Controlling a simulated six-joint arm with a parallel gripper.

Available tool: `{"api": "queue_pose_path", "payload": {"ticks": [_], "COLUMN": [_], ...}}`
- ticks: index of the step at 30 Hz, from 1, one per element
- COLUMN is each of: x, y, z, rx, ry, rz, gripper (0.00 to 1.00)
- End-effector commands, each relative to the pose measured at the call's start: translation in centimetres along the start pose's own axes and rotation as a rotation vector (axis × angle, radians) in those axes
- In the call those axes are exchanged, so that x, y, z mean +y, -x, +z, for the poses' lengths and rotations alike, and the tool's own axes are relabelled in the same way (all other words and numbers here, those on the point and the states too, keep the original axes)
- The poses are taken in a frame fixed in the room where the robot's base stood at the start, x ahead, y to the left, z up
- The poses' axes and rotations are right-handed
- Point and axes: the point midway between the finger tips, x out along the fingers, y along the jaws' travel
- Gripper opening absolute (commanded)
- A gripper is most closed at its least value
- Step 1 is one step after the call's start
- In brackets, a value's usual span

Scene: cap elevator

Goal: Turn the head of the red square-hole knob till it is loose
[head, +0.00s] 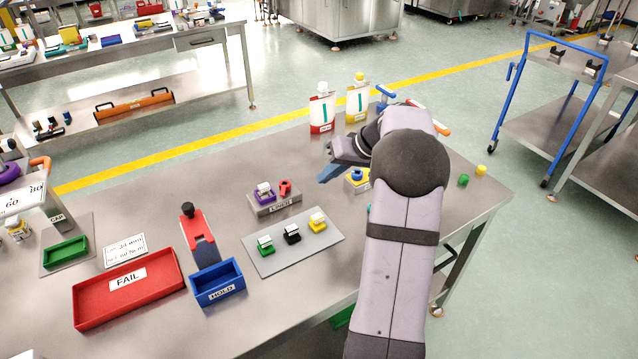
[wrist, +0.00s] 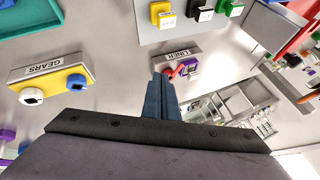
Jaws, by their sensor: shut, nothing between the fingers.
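The red knob (head: 285,187) sits on a grey labelled block (head: 276,208) beside a purple square piece with a white top (head: 264,190). My gripper (head: 322,180) is shut and empty, to the right of the block and apart from the knob in the head view. In the wrist view the blue fingers (wrist: 161,88) are together and point toward the red knob (wrist: 176,72); their tips overlap its edge in the picture. I cannot tell from this view whether they touch. The knob's square hole is not clear in either view.
A yellow block with a blue knob (head: 357,176) stands under my arm; its GEARS label shows in the wrist view (wrist: 42,70). A grey mat (head: 270,262) holds green, black and yellow pieces. A red FAIL tray (head: 150,300) and blue HOLD bin (head: 222,292) lie at the left front.

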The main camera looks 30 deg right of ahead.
Motion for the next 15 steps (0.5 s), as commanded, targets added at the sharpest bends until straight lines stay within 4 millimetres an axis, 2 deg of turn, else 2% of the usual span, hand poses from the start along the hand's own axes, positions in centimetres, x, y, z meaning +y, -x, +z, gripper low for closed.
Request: {"api": "queue_pose_path", "payload": {"ticks": [7, 8, 12, 15], "x": [-0.2, -0.2, -1.1, -3.3], "y": [1.4, 1.5, 1.5, 1.1], "z": [0.2, 0.2, -0.1, -0.7], "rx": [0.000, -0.001, -0.007, -0.027], "ry": [0.001, 0.001, 0.012, 0.042], "rz": [0.001, 0.001, -0.005, -0.024], "gripper": [0.00, 0.02, 0.34, 0.34]}}
